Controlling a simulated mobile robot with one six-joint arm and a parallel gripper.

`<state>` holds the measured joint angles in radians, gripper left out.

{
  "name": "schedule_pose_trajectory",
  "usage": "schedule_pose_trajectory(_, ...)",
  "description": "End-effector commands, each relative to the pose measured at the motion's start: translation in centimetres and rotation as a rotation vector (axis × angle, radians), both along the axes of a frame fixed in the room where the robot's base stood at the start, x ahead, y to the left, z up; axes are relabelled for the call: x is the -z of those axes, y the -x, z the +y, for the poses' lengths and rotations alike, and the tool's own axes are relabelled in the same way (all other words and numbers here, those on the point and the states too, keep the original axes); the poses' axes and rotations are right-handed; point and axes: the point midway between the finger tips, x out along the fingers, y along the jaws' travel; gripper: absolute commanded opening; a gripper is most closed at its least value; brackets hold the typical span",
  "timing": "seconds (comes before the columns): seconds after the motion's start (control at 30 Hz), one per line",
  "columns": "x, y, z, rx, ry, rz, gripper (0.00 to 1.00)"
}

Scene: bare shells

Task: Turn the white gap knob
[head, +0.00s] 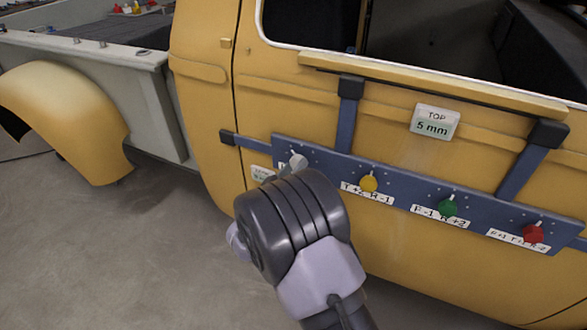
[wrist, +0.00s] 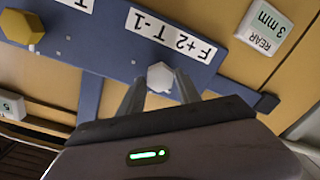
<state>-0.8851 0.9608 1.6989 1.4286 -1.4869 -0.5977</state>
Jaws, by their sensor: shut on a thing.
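The white knob (head: 298,162) is at the left end of a blue bar (head: 408,190) across the yellow door. My wrist hides much of it in the head view. In the wrist view, which looks upside down, the white knob (wrist: 160,76) is a faceted cap beside a label (wrist: 170,36) reading "F+2 T-1". My gripper (wrist: 161,86) is shut on it, one finger on each side. A display (wrist: 264,28) reads "REAR 3 mm". Another display (head: 435,122) reads "TOP 5 mm".
Along the bar to the right sit a yellow knob (head: 369,183), a green knob (head: 447,207) and a red knob (head: 533,233), each with a label. Blue straps (head: 347,115) run up to the window ledge. The floor (head: 130,250) at left is clear.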

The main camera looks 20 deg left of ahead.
Motion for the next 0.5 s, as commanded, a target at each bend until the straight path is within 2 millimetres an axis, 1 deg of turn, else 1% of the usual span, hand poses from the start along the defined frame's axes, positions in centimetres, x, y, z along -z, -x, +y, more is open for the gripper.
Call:
schedule_pose_trajectory(0.07,0.06,0.02,0.0,-0.001,0.001,0.001,0.0)
schedule_pose_trajectory(0.1,0.06,0.02,0.0,-0.001,0.001,0.001,0.46)
schedule_pose_trajectory(0.17,0.05,0.02,0.0,-0.001,0.0,0.001,0.58)
schedule_pose_trajectory(0.2,0.05,0.02,0.0,-0.001,0.0,0.001,0.62)
schedule_pose_trajectory(0.5,0.0,0.15,0.03,-0.001,0.0,0.001,0.62)
